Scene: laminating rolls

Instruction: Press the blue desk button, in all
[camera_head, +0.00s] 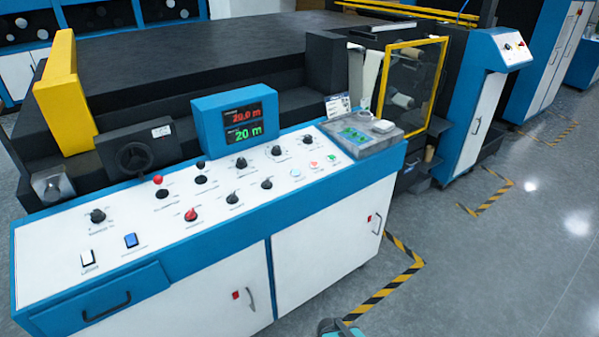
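The control desk (60,285) has a white sloped top with blue edges. My gripper's fingers are not in view.
Several black and red knobs stand on the desk. A blue display box (205,118) reads 20.0 m and 20 m. A grey box with a green panel (372,136) sits at the right end. Striped floor tape (385,291) runs beside the desk; the grey floor at right is clear.

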